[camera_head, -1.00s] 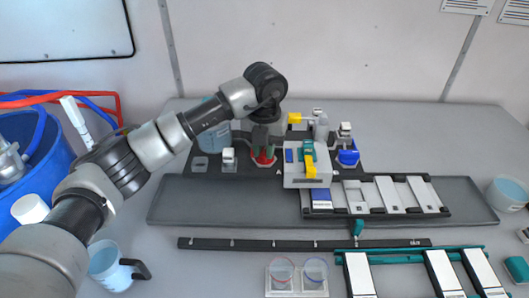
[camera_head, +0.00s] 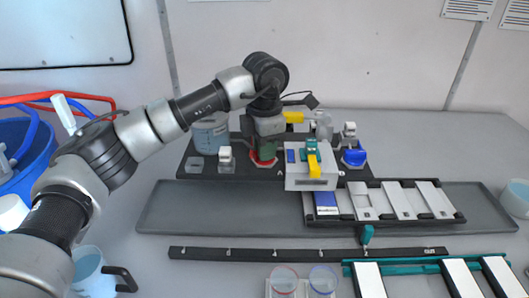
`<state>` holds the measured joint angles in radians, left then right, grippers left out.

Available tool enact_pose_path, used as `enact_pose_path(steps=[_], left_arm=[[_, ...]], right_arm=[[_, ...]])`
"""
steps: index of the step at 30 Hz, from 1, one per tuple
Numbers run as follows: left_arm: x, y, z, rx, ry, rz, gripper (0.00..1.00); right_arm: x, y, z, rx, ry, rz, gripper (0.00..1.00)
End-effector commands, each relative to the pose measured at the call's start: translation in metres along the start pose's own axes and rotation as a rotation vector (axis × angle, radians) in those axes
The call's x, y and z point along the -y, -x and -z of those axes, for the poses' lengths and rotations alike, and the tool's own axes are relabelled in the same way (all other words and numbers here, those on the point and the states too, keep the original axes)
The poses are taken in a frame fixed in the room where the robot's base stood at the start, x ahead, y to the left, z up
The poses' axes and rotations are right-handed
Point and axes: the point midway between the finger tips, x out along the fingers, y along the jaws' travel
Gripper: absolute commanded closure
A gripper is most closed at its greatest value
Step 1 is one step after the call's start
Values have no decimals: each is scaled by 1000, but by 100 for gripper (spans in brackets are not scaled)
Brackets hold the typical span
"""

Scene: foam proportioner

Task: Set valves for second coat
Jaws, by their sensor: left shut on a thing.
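My left gripper (camera_head: 264,148) points down at the back of the bench, shut on a red valve part (camera_head: 262,161); the jaws hide most of it. A blue valve knob (camera_head: 354,157) stands further right on the same dark base plate. Between them is a white block (camera_head: 311,180) with a teal and yellow lever (camera_head: 313,162) on top, the yellow end toward the front. Another yellow handle (camera_head: 294,118) shows behind, partly hidden by my wrist. My right gripper is not in view.
A rack of pale panels (camera_head: 403,200) lies on the grey tray (camera_head: 200,210) right of the white block. A dark strip (camera_head: 210,254), two small cups (camera_head: 303,282) and a teal rack (camera_head: 410,262) lie in front. A blue bucket (camera_head: 22,150) stands left.

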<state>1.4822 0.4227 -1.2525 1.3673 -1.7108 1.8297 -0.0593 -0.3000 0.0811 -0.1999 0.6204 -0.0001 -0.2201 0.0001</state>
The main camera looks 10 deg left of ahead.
Motion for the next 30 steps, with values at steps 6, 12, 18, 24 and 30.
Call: enact_pose_path(steps=[6,12,18,24,30], left_arm=[[-1,0,0,3,-179,-2,100],[-1,1,0,4,-302,-2,100],[-1,1,0,4,-376,-2,100],[-1,1,0,4,-408,-2,100],[0,2,0,5,-415,-3,100]], right_arm=[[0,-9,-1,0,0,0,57],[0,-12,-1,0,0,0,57],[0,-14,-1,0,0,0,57],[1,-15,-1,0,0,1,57],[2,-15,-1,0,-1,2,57]])
